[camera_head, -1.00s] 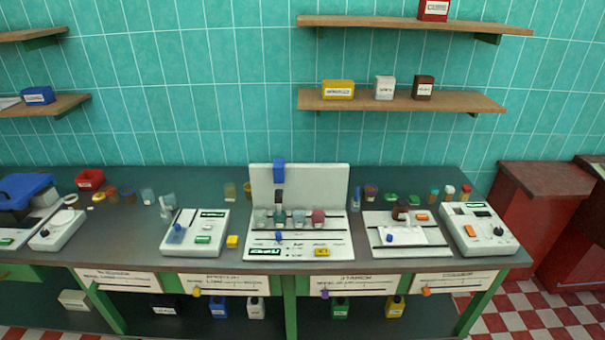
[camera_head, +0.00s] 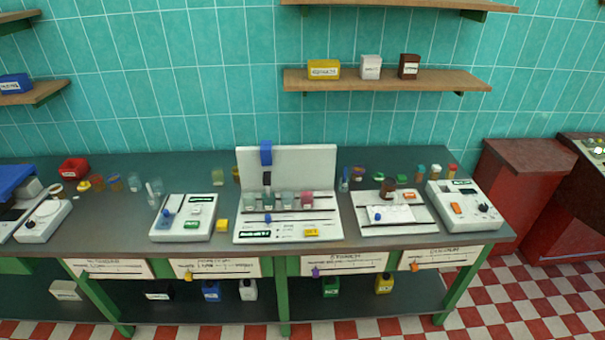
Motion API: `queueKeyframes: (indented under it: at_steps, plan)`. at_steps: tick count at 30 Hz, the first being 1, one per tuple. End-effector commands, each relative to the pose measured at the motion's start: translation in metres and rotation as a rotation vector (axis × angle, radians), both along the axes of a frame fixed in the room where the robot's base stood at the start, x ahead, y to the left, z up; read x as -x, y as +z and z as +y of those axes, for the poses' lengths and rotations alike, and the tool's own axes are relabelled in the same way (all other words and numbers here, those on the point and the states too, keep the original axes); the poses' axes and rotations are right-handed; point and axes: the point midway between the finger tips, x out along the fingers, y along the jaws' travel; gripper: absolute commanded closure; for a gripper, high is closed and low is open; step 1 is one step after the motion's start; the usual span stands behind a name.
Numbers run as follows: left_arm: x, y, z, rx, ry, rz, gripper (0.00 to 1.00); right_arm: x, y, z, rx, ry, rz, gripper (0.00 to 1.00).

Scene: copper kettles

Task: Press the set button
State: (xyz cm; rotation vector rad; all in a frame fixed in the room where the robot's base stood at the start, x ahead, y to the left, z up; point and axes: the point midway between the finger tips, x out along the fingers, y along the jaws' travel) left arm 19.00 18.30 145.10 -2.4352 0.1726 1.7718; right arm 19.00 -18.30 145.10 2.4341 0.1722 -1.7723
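Several white devices stand in a row on the dark workbench (camera_head: 335,246). The middle device (camera_head: 246,160) has a tall back panel, a blue part at its top, small cups, a green display and a yellow button (camera_head: 311,233). The left device (camera_head: 184,218) has a green button (camera_head: 191,225). The right device (camera_head: 464,208) has an orange button (camera_head: 456,209) and a dark knob. Another device (camera_head: 393,213) bears an orange button (camera_head: 410,197) and a blue knob. The button labels are too small to read, so I cannot tell which is set. Neither gripper is in view.
A yellow block (camera_head: 222,226) sits between two devices. Jars and small bottles line the bench's back. A wall shelf (camera_head: 400,81) holds a yellow, a white and a brown box. Red cabinets (camera_head: 515,190) stand at right. Checkered floor shows in front of the bench.

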Motion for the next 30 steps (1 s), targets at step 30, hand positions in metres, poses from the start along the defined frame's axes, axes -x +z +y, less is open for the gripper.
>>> queueKeyframes:
  at_steps: [30]
  plan:
    - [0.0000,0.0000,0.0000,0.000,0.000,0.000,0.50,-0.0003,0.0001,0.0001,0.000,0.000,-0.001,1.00]
